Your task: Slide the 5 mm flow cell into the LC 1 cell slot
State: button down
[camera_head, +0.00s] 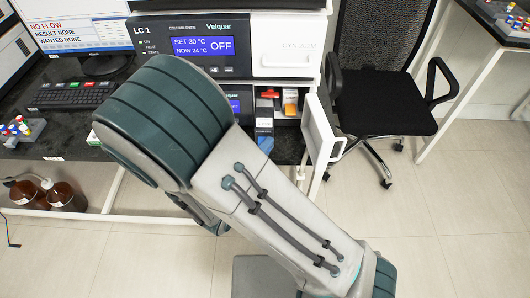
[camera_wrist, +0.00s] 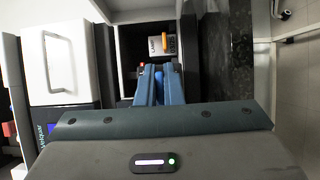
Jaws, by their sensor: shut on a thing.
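In the wrist view my gripper (camera_wrist: 158,84) has its two blue-grey fingers close together, pointing into an open compartment (camera_wrist: 124,60). A small blue piece (camera_wrist: 160,76) shows between the fingers; its outline is mostly hidden, and I cannot tell its path length. A white block with a dark label (camera_wrist: 156,45) and an orange part (camera_wrist: 171,44) are just beyond the fingertips. In the head view the LC 1 stack (camera_head: 186,22) has an open bay with an orange and white part (camera_head: 290,101) and a red part (camera_head: 269,94). My arm covers much of the bay, and the slot itself is not clear.
The bay's white door (camera_head: 318,130) stands open on the right. A white drawer front (camera_head: 286,46) is above the bay. A keyboard (camera_head: 72,95) and a rack of coloured vials (camera_head: 20,129) are on the left bench. Brown bottles (camera_head: 62,195) stand below; a chair (camera_head: 385,98) is on the right.

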aim_at(266, 115)
jog(key=shift+w+d+p, duration=0.15)
jog(key=shift+w+p, duration=0.4)
jog(key=shift+w, duration=2.55)
jog(key=shift+w+d+p, duration=0.1)
jog(key=shift+w+p, duration=0.45)
jog(key=shift+w, duration=2.55)
jog(key=shift+f+b, duration=0.3)
jog(key=shift+b, duration=0.2)
jog(key=c, duration=1.5)
grip_release()
